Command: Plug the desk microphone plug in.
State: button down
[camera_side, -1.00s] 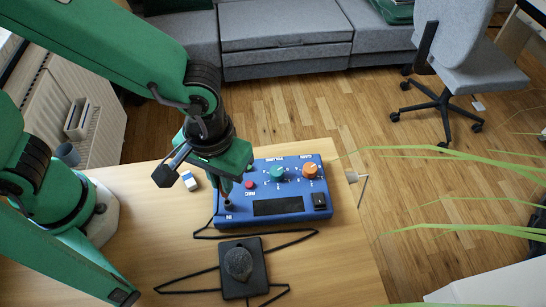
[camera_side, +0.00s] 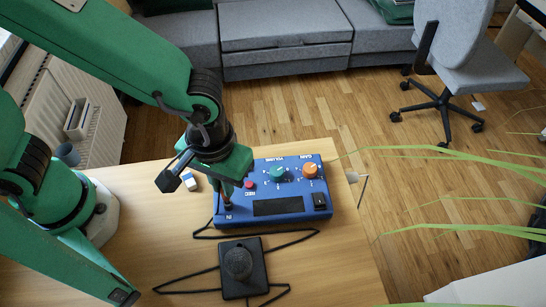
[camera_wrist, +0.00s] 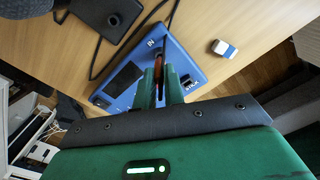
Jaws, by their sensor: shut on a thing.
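The blue control box (camera_side: 290,208) lies on the table, with its IN label at the front left corner; it also shows in the wrist view (camera_wrist: 118,98). My gripper (camera_side: 228,200) is at that corner and points down; it also shows in the wrist view (camera_wrist: 160,92). Its fingers are shut on a slim reddish-brown and dark plug (camera_wrist: 158,68). The plug's lower end is at the box by the IN label. The fingers hide the contact, so I cannot tell how far it is in. The black desk microphone (camera_side: 238,285) stands in front of the box.
The microphone's black cable (camera_side: 290,241) loops on the table around its base and along the box's front. A white and blue eraser (camera_side: 190,182) lies left of the box. The table (camera_side: 345,270) is bare at the right front.

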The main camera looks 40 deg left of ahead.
jog(key=shift+f, duration=0.85)
dwell(0.3)
jog(key=c, duration=1.4)
grip_release()
jog(key=shift+r, duration=0.25)
jog(key=shift+r, duration=2.3)
jog(key=shift+r, duration=3.9)
jog(key=a+r+m+t, duration=0.1)
jog(key=a+r+t, duration=0.1)
jog(key=a, duration=1)
jog(key=w+a+r+m+t, duration=0.1)
jog(key=a+r+t, duration=0.1)
jog(key=a, duration=1.1)
jog(key=shift+w+t, duration=0.3)
jog(key=shift+t, duration=0.5)
